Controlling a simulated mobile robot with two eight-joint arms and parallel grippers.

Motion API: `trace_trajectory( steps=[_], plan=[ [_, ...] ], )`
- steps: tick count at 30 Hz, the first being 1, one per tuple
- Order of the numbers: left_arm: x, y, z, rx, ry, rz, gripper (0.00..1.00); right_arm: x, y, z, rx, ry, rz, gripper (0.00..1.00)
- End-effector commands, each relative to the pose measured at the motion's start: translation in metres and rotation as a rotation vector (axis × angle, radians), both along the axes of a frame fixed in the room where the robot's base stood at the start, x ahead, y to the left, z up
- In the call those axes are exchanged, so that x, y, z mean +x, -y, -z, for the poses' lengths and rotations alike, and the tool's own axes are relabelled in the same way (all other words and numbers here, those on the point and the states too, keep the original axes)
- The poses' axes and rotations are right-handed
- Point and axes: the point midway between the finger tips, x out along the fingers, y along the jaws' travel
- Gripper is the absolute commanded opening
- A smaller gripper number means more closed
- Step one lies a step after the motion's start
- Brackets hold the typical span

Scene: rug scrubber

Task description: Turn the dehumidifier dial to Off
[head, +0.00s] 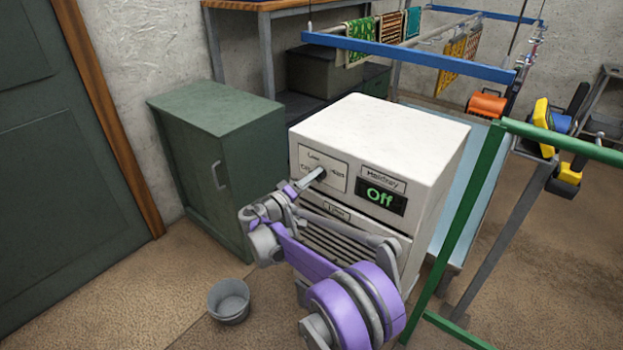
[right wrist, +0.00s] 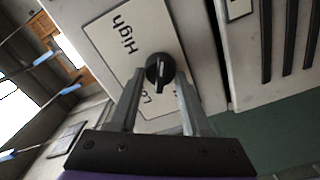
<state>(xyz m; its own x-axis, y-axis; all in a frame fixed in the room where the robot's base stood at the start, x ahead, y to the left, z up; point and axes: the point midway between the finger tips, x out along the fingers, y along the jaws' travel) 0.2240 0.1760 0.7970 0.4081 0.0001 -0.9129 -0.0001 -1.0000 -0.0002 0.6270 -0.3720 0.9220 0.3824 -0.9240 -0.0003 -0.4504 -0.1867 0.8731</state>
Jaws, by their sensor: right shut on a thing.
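The white dehumidifier (head: 388,140) stands in the middle of the head view. Its black display (head: 381,198) reads "Off" in green under a "Humidity" label. The dial (right wrist: 159,70) is a black knob on a white plate, with "High" and part of "Lo" printed around it in the right wrist view. My right gripper (head: 318,176) reaches the dial plate at the upper left of the front. Its two fingers are shut on the dial, one on each side, and partly hide the plate's lettering. My left gripper is in neither view.
A green cabinet (head: 215,150) stands left of the dehumidifier. A grey bucket (head: 229,300) is on the floor in front. A green metal frame (head: 465,230) stands close on the right. Blue hanging rails (head: 410,57) are behind and above.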

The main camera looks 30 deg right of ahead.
Motion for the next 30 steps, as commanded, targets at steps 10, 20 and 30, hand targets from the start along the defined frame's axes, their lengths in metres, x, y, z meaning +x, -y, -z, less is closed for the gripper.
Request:
trace_trajectory(
  steps=[10,20,30],
  plan=[
    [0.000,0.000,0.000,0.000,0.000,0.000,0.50,0.000,0.000,0.000,-0.001,-0.002,0.000,0.53],
    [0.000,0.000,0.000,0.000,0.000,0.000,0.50,0.000,0.000,0.000,0.000,-0.001,0.000,0.77],
    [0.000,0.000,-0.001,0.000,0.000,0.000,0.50,-0.011,-0.028,0.000,0.000,-0.001,-0.004,0.77]
  ],
)
